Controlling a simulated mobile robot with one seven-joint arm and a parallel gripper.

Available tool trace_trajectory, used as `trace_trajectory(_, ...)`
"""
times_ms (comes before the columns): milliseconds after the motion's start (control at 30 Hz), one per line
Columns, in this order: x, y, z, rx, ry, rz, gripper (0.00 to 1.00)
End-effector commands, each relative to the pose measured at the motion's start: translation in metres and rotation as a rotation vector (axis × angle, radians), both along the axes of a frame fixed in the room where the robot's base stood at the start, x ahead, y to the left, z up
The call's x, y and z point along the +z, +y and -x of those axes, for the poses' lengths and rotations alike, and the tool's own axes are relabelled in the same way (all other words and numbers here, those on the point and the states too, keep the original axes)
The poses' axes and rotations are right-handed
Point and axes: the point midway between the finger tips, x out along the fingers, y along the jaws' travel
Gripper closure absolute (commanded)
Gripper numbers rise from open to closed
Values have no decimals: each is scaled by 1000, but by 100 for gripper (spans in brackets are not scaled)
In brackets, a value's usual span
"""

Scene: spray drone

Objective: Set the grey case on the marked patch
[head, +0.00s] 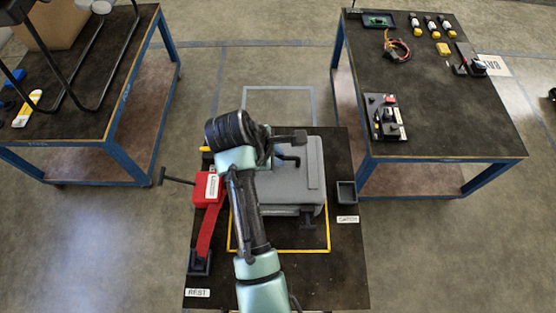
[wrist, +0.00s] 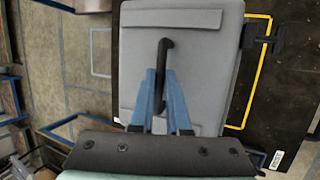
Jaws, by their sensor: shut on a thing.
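The grey case (head: 306,195) is a flat box with a black handle. It also shows in the wrist view (wrist: 150,50), with the handle (wrist: 164,65) on its top. My gripper (wrist: 162,100) is at the handle, with its two blue fingers on either side of it, shut on it. The marked patch is a yellow outline (head: 290,251) on the dark work surface. The case overlaps the outline in the head view, with a bare strip of the patch on the near side. I cannot tell whether the case touches the surface. My arm hides the case's left part.
A red tool (head: 207,190) with a black foot stands left of the case. A small black cup (head: 346,192) stands to the right. Dark-topped benches with blue frames stand at far left (head: 95,100) and far right (head: 435,90), the right one holding small parts.

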Motion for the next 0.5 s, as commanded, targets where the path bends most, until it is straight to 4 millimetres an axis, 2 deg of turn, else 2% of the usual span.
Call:
trace_trajectory(200, -24, 0, 0, 0, -2, 1, 100)
trace_trajectory(500, -26, 0, -1, 0, -4, 1, 100)
